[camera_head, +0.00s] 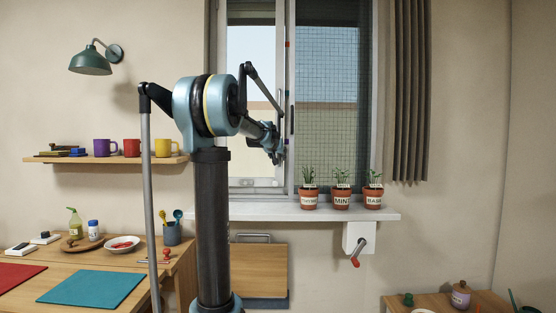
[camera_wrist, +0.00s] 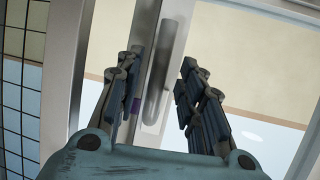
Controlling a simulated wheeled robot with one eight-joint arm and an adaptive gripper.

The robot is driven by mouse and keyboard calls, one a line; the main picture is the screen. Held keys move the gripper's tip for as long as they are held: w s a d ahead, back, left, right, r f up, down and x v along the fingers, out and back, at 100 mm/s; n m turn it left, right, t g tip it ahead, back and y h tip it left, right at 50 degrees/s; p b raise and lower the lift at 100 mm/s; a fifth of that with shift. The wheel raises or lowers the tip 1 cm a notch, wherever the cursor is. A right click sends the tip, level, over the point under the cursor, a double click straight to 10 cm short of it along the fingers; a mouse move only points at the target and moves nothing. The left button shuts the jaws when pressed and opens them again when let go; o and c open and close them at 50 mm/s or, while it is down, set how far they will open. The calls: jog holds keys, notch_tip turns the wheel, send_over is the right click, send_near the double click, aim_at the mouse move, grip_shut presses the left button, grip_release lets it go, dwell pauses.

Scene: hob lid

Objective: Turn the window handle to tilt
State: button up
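The window (camera_head: 254,60) has a pale frame; a slim grey handle (camera_head: 286,100) shows on its middle upright in the head view, running along the frame. In the wrist view the handle (camera_wrist: 156,85) is a grey bar with a rounded end, lying along the pale frame. My gripper (camera_wrist: 163,62) is open, with one finger to each side of the handle in the picture; I cannot tell whether either finger touches it. In the head view my gripper (camera_head: 279,154) is small, at the frame below the handle, and its fingers are hard to make out.
Three herb pots stand on the white sill (camera_head: 240,211), the nearest a thyme pot (camera_head: 309,199). A crank (camera_head: 359,250) with a red grip juts below the sill. A shelf (camera_head: 90,159) with mugs is at left. A dark curtain (camera_head: 410,90) hangs at right.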

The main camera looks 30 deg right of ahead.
jog(key=shift+x, duration=1.2)
grip_shut()
jog(key=shift+w+a, duration=0.1)
jog(key=shift+a, duration=0.1)
